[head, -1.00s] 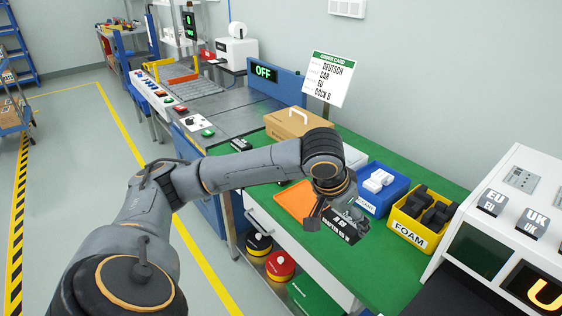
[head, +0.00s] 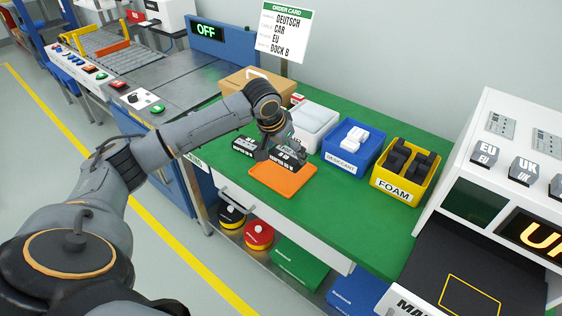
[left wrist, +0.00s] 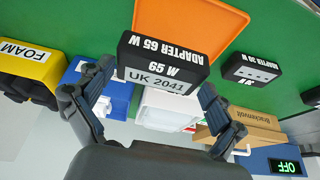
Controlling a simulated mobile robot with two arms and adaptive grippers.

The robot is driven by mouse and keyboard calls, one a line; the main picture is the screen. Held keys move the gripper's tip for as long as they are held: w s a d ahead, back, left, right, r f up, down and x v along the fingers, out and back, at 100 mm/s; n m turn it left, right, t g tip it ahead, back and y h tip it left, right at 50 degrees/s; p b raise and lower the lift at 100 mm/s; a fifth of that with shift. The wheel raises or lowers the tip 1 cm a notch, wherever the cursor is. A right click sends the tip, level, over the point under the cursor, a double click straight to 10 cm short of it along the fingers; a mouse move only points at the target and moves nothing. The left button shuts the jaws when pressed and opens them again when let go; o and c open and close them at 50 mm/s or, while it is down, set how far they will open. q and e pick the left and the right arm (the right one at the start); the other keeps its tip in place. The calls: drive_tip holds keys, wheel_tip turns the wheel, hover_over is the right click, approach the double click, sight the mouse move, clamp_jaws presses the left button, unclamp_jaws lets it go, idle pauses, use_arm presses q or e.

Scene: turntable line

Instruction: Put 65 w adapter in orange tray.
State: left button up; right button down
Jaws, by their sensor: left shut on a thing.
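My left gripper (head: 280,148) is shut on a black adapter (head: 292,156). In the left wrist view the adapter (left wrist: 163,60) sits between the two fingers (left wrist: 152,98), and its labels read "ADAPTER 65 W" and "UK 2041". The flat orange tray (head: 284,183) lies on the green bench top, and its visible part looks empty. The held adapter overlaps the tray's far edge in the head view; its exact height above the tray is hard to tell. The tray also shows in the left wrist view (left wrist: 190,22). My right gripper is not in view.
Another black adapter (head: 244,144) lies left of the tray. Behind stand a cardboard box (head: 237,80) and a white bin (head: 314,125). A blue bin (head: 341,160) and a yellow foam bin (head: 385,184) stand to the right. Green bench top (head: 330,215) is clear right of the tray.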

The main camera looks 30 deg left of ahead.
sight(280, 149)
use_arm(q)
drive_tip(key=f, duration=0.1)
drive_tip(key=w+a+f, duration=0.1)
drive_tip(key=shift+w+a+f, duration=0.15)
drive_tip(key=shift+a+f, duration=0.15)
drive_tip(key=shift+f, duration=0.05)
drive_tip(key=shift+w+a+f, duration=0.25)
drive_tip(key=shift+a+f, duration=0.1)
drive_tip(key=shift+f, duration=0.15)
wheel_tip(280, 149, down, 2)
drive_tip(key=shift+a+f, duration=0.15)
drive_tip(key=shift+w+f, duration=0.1)
drive_tip(key=shift+f, duration=0.4)
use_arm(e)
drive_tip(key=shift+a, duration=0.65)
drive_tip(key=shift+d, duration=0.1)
use_arm(q)
drive_tip(key=o, duration=1)
drive_tip(key=shift+f, duration=0.15)
drive_tip(key=shift+c, duration=0.2)
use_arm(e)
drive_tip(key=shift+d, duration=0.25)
